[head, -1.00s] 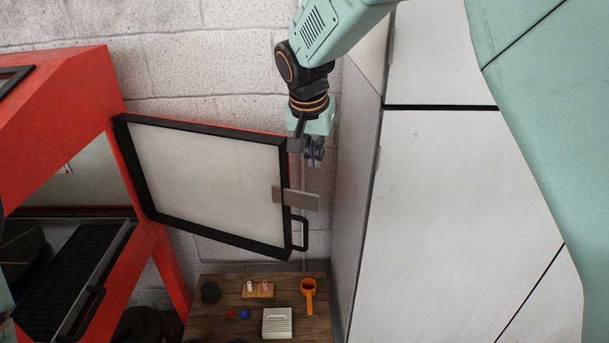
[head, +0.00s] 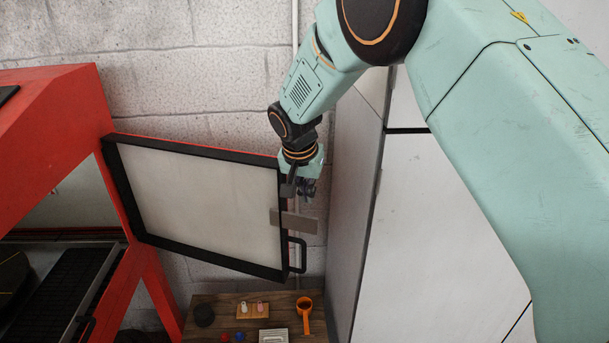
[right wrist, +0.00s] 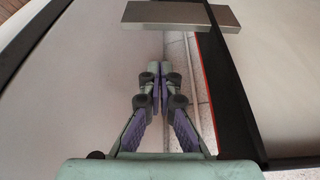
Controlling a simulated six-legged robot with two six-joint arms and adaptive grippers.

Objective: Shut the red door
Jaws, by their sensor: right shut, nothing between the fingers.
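The red door (head: 200,200) stands open on the red cabinet (head: 50,115). It shows a pale inner panel in a black frame, with a thin red edge along its top. A black handle (head: 300,256) and a grey plate (head: 294,221) are at its free right edge. My right gripper (head: 306,192) is at the upper part of that free edge, just above the plate. In the right wrist view my right gripper (right wrist: 161,68) has its fingers together and empty, beside the black frame (right wrist: 228,75). I cannot tell whether it touches the door. My left gripper is not in view.
Tall white cabinets (head: 420,230) stand close on the right. A block wall (head: 190,75) is behind.

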